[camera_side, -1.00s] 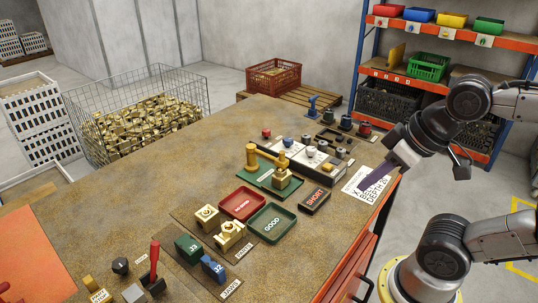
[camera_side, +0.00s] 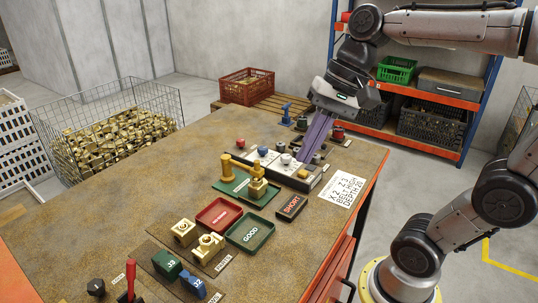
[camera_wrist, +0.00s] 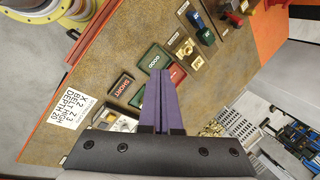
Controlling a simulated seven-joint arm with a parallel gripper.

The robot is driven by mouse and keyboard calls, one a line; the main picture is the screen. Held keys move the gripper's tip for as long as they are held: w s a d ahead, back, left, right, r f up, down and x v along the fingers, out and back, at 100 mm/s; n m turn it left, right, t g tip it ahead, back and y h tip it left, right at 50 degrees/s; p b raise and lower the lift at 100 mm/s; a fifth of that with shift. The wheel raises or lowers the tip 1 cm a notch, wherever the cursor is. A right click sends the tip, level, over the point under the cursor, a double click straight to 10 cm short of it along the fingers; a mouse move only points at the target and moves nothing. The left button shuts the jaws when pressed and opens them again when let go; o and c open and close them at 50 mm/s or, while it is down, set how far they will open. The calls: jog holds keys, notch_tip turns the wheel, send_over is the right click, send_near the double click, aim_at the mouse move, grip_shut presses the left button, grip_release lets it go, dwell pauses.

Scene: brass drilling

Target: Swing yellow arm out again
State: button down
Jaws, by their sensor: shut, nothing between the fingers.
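The yellow arm (camera_side: 241,166) runs from a yellow post (camera_side: 227,168) on the green plate (camera_side: 232,189) toward the brass piece (camera_side: 258,188) at the plate's right. Its end appears to be over that piece. My gripper (camera_side: 304,159), with long purple fingers, is shut and empty. In the side view it is right of and behind the yellow arm, in front of part of the grey control panel; it looks clear of the arm. In the wrist view my shut fingers (camera_wrist: 161,73) point toward the trays, and the yellow arm is hidden from sight.
The grey panel (camera_side: 271,159) carries several knobs. A red tray (camera_side: 218,213), a green GOOD tray (camera_side: 250,233) and a black SHORT block (camera_side: 291,207) lie in front. A white sheet (camera_side: 342,187) lies at the right. Brass fittings (camera_side: 208,247) stand nearer. The bench's left is clear.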

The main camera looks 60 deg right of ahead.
jog(key=w+d+m+y, duration=0.3)
jog(key=w+d+m, duration=0.6)
jog(key=w, duration=0.4)
jog(key=d+f+m, duration=0.2)
jog(key=d+f, duration=0.3)
jog(key=d, duration=0.3)
jog(key=w+d+f+m+y, duration=0.1)
jog(key=d+f+m, duration=0.1)
jog(key=d+f, duration=0.3)
jog(key=d, duration=0.4)
jog(key=shift+d+t+y, duration=0.15)
jog(key=shift+t+y, duration=0.15)
jog(key=shift+t, duration=0.1)
jog(key=shift+w, duration=0.1)
jog(key=w+a+r+x, duration=0.1)
jog(key=a+r+x, duration=0.1)
jog(key=x, duration=1.1)
